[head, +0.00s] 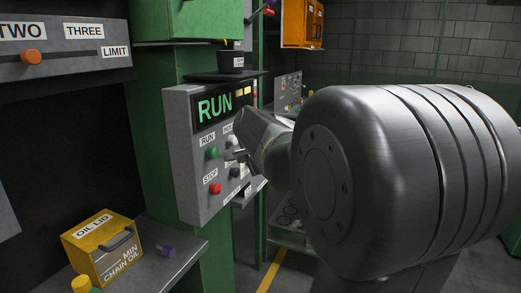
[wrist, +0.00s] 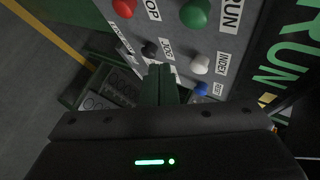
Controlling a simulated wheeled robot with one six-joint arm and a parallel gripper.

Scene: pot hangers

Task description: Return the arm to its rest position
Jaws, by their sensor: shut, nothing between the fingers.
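My gripper (wrist: 160,76) is shut and empty. In the wrist view its fingers point at the lower part of the grey control panel (wrist: 150,25). In the head view my gripper (head: 238,156) is small, in front of the same panel (head: 184,150), near the buttons on its right side. I cannot tell whether the fingertips touch the panel. My arm fills the right half of the head view and hides much of what lies behind it.
The panel display (head: 214,107) reads RUN in green. Green (head: 212,153) and red (head: 215,188) buttons are on the left of the panel. A dark cup (head: 231,62) stands on a shelf above. A yellow oil box (head: 103,248) sits on a ledge at lower left.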

